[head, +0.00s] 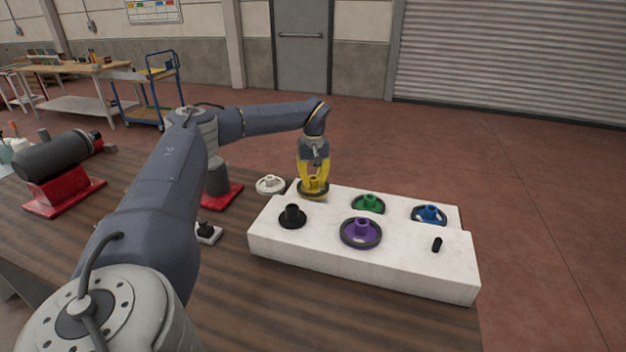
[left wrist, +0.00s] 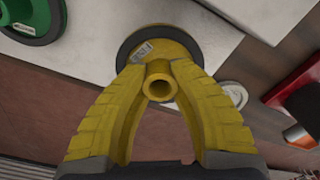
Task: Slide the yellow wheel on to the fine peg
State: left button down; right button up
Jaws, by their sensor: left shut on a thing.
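The yellow wheel (head: 322,190) has a dark rim and a hollow yellow hub. It is at the back left corner of the white block (head: 378,272). My left gripper (head: 313,178) is shut on its hub from above. In the left wrist view the yellow fingers (left wrist: 160,85) press both sides of the hub, and the yellow wheel (left wrist: 172,50) lies beyond them. Whether a peg is under the wheel is hidden, and I cannot tell if the wheel touches the block. A bare black peg (head: 437,245) stands at the block's front right. My right gripper is not in view.
On the block are a green wheel (head: 368,203), a blue wheel (head: 429,214), a purple wheel (head: 361,233) and a black hubbed piece (head: 292,216). A white wheel (head: 270,185) lies on the table left of the block. A machine with a red base (head: 223,194) stands farther left.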

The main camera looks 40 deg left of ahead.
aim_at(313, 188)
pick_arm(q)
jog(key=shift+f, duration=1.65)
jog(key=c, duration=1.2)
grip_release()
jog(key=shift+o, duration=0.2)
notch_tip(313, 188, up, 12)
jog(key=shift+d, duration=0.1)
